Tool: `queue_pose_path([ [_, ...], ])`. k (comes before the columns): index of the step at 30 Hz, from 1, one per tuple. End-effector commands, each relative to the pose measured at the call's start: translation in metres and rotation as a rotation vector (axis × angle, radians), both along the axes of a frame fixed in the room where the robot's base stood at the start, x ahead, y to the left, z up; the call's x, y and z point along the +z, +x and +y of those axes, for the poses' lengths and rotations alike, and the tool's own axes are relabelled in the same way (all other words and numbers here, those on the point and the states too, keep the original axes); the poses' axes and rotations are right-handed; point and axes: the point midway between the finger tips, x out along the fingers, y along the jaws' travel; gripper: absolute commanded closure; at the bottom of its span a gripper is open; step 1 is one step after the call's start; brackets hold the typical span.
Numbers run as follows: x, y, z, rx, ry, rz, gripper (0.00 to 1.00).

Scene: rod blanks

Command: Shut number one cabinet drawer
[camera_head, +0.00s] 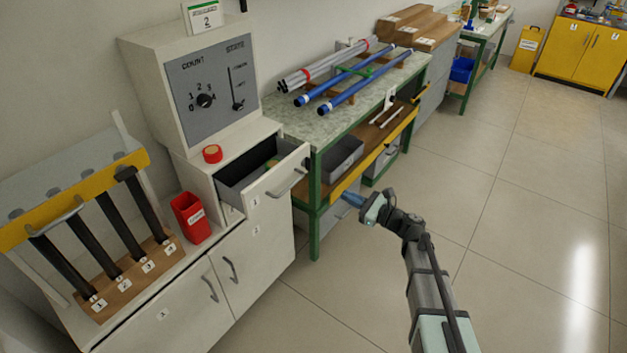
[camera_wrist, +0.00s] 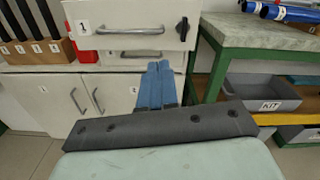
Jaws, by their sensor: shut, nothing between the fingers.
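The number one drawer (camera_head: 268,187) is pulled out of the white cabinet (camera_head: 262,260) in the head view, with its dark inside showing from above. Its white front (camera_wrist: 165,14) fills the upper part of the wrist view, with a label "1", a metal bar handle (camera_wrist: 130,30) and a dark knob or lock at its right. My gripper (camera_head: 346,196) has blue fingers, which lie side by side, shut and empty. It is in front of the drawer and apart from it in the head view. In the wrist view the fingertips (camera_wrist: 159,66) appear below the drawer front.
A green-framed workbench (camera_head: 316,205) stands just right of the drawer, with blue and grey rods on top and a grey bin (camera_wrist: 262,95) on its shelf. A red tape roll (camera_head: 212,153) and a red container (camera_head: 190,217) sit on the cabinet. Open floor lies to the right.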

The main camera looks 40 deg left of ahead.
Motion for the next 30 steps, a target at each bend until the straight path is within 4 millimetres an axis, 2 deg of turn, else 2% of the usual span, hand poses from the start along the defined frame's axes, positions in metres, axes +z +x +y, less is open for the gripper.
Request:
queue_pose_path([
  [6, -0.001, 0.001, 0.000, -0.007, -0.005, 0.157, 1.00],
  [10, -0.001, 0.002, 0.003, -0.006, -0.005, 0.195, 1.00],
  [14, -0.001, 0.002, 0.013, -0.006, -0.005, 0.198, 1.00],
  [30, -0.002, 0.002, 0.105, -0.004, -0.005, 0.195, 1.00],
])
